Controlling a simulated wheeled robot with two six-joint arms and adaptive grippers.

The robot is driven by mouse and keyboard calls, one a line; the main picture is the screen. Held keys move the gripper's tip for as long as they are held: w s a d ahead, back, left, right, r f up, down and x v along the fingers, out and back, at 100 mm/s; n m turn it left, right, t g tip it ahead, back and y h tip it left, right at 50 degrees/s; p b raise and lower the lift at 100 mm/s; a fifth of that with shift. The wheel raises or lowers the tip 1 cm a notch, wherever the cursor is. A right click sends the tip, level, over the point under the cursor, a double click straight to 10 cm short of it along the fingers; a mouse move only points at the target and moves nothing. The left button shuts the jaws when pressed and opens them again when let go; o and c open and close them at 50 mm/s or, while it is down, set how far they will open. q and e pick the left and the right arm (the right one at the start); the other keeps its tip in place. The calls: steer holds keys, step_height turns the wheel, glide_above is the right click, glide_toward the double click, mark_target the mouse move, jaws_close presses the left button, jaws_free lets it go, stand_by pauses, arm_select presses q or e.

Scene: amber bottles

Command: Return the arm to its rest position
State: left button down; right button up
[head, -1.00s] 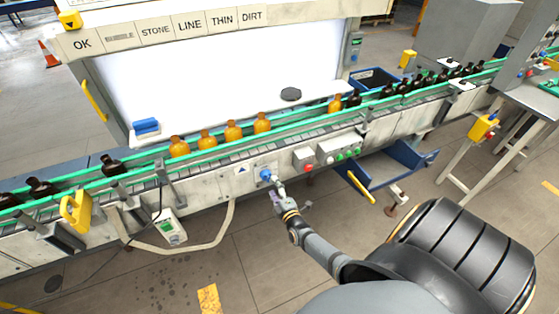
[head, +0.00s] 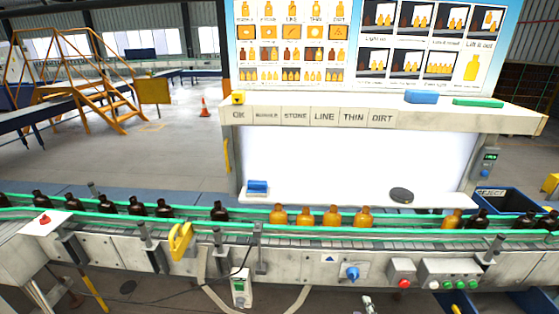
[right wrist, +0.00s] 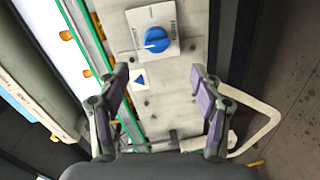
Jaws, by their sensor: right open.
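My right gripper (right wrist: 161,85) is open and empty in the right wrist view, its two fingers spread apart. A blue knob (right wrist: 157,39) on a white plate sits beyond the fingertips, apart from them. In the head view, the knob (head: 352,273) is on the conveyor's front panel. Only a small part of my right gripper (head: 368,304) shows there, at the bottom edge just below the knob. The rest of my right arm is out of that view. My left gripper is in neither view.
Amber bottles (head: 333,216) and dark bottles (head: 219,211) stand on the conveyor, before a lit inspection panel (head: 330,160). A red button (head: 404,283) and several green buttons are right of the knob. A yellow handle (head: 181,241) sticks out at left.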

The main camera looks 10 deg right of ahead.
steer(key=s+a+f+m+g+y+b, duration=0.15)
steer(key=s+f, duration=0.25)
steer(key=f, duration=0.4)
steer(key=s+a+f+m+g+b, duration=0.1)
steer(key=s+f+m+g, duration=0.2)
steer(key=f, duration=0.4)
steer(key=s+a+f+g+y+b, duration=0.1)
steer(key=s+f+g+b, duration=0.1)
steer(key=s+f, duration=0.45)
steer(key=s+a+f+m+g+b, duration=0.1)
steer(key=s+f+m+g, duration=0.3)
steer(key=s+f, duration=0.5)
steer(key=s+a+f+m+g+b, duration=0.2)
steer(key=s+f+m+g, duration=0.2)
steer(key=s+f, duration=0.4)
steer(key=s+g, duration=0.1)
steer(key=s, duration=0.6)
steer(key=shift+f, duration=0.4)
steer(key=shift+y, duration=0.25)
